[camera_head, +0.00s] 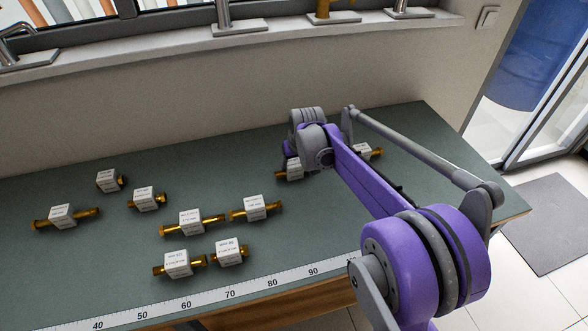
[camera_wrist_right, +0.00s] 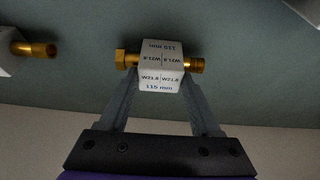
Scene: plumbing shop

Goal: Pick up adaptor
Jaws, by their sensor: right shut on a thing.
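Several brass adaptors with white label blocks lie on the green table. My right gripper (camera_head: 308,148) is at the back of the table, over an adaptor (camera_head: 292,170) that it partly hides in the head view. In the right wrist view, the gripper (camera_wrist_right: 160,88) has its fingers on either side of the white block of an adaptor (camera_wrist_right: 161,60). The block reads W21.8 and 115 mm, and brass ends stick out left and right. The gripper is shut on this adaptor. My left gripper is not in view.
Another adaptor (camera_head: 363,152) lies just right of the gripper, partly behind my arm; a brass end (camera_wrist_right: 38,50) shows in the wrist view. More adaptors (camera_head: 190,222) lie at left and centre. A ruler strip (camera_head: 215,294) runs along the front edge. The wall (camera_head: 180,110) stands close behind.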

